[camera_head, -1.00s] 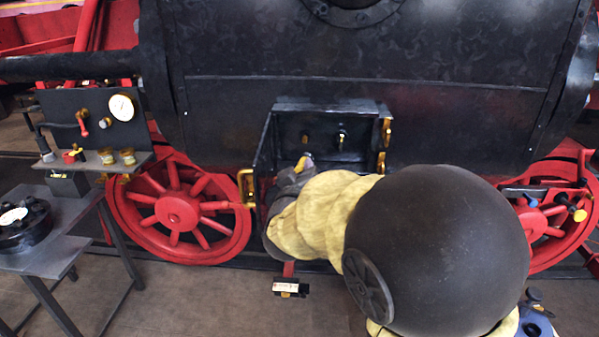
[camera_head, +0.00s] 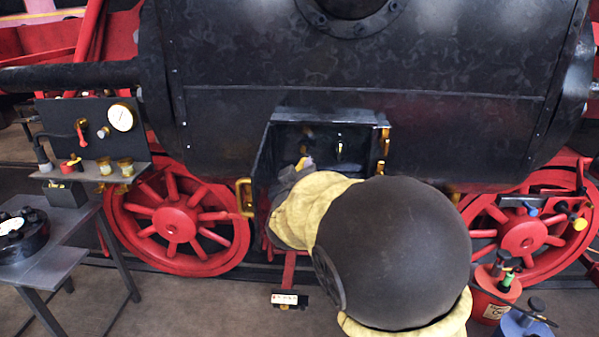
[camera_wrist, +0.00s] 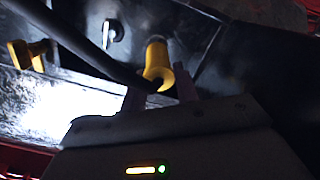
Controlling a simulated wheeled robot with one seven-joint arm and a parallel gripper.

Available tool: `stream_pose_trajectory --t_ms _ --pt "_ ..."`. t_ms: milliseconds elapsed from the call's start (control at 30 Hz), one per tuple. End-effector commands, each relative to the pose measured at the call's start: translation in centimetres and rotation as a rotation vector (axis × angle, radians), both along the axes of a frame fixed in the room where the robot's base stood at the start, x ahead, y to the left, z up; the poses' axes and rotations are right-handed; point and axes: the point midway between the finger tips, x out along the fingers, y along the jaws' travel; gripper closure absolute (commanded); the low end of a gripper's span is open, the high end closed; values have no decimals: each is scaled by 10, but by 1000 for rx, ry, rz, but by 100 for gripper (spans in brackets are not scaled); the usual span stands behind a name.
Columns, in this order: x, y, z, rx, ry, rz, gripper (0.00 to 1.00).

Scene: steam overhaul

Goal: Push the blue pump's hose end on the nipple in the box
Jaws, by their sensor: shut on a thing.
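The open black box (camera_head: 258,165) is on the engine's side. A small brass fitting (camera_head: 307,132) and a silver fitting (camera_head: 340,148) show on its back wall. My gripper (camera_head: 304,166) is inside the box and shut on the yellow hose end. In the wrist view, the yellow hose end (camera_wrist: 157,62) sticks out between my fingers (camera_wrist: 161,93), and the dark hose (camera_wrist: 95,52) runs to it from upper left. Whether it touches a nipple is hidden. The silver fitting (camera_wrist: 112,33) is beside it. The blue pump (camera_head: 518,325) is partly visible at lower right.
Brass fittings (camera_head: 384,141) and a brass handle (camera_head: 245,197) edge the box's opening. A red can (camera_head: 494,298) stands beside the blue pump. A grey table (camera_head: 58,262) and a gauge panel (camera_head: 85,125) are at left. Red wheels (camera_head: 173,223) flank the box below.

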Motion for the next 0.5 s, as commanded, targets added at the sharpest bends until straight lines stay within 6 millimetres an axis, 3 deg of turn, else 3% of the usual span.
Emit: stream_pose_trajectory --t_ms 500 --pt "3 0 0 12 -16 9 100"
